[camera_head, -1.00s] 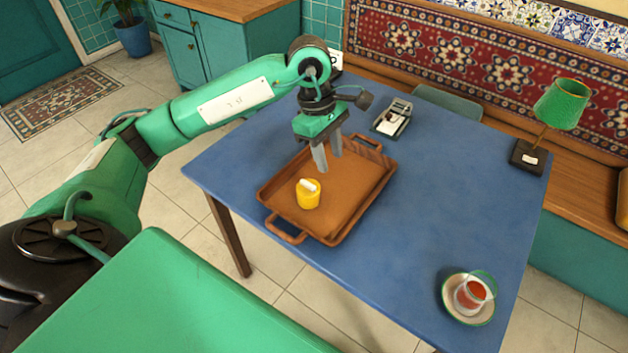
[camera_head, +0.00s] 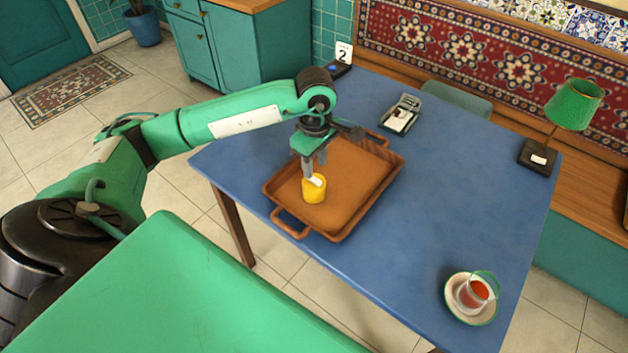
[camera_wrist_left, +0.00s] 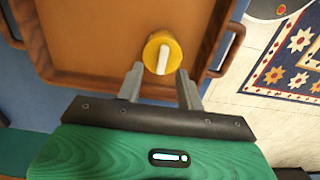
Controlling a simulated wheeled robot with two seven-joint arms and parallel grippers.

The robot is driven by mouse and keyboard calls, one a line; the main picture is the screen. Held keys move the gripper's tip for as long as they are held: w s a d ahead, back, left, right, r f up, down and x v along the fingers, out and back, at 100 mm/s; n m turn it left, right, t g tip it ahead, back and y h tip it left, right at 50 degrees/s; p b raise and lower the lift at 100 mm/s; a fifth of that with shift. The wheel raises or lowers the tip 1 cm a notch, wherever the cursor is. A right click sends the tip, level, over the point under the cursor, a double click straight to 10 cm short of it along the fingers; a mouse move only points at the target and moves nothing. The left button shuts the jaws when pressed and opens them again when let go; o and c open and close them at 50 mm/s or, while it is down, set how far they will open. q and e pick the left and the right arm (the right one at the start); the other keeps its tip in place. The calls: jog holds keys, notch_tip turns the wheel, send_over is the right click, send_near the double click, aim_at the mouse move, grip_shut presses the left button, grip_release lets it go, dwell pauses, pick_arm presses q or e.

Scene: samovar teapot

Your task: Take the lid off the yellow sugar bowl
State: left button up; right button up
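The yellow sugar bowl (camera_head: 314,193) stands upright in the near left part of the brown tray (camera_head: 352,218). Its lid, with a pale bar-shaped handle, sits on top; the lid handle (camera_wrist_left: 163,59) also shows in the left wrist view. My left gripper (camera_head: 315,171) points down over the bowl, its fingertips close to the lid. In the left wrist view the two fingers (camera_wrist_left: 160,80) are apart with nothing between their tips, and the bowl (camera_wrist_left: 152,44) lies just beyond them. Whether a finger touches the lid I cannot tell. My right gripper is not in view.
The tray lies on a blue table (camera_head: 450,190). A glass of red tea (camera_head: 473,294) on a saucer (camera_head: 459,312) stands at the near right. A green lamp (camera_head: 573,104) and a small tray with paper (camera_head: 400,115) are farther back. The table's middle right is clear.

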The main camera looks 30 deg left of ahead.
aim_at(315, 179)
pick_arm(q)
jog(key=shift+s+d+f, duration=0.1)
jog(key=shift+s+f, duration=0.1)
jog(key=shift+f, duration=1.75)
grip_shut()
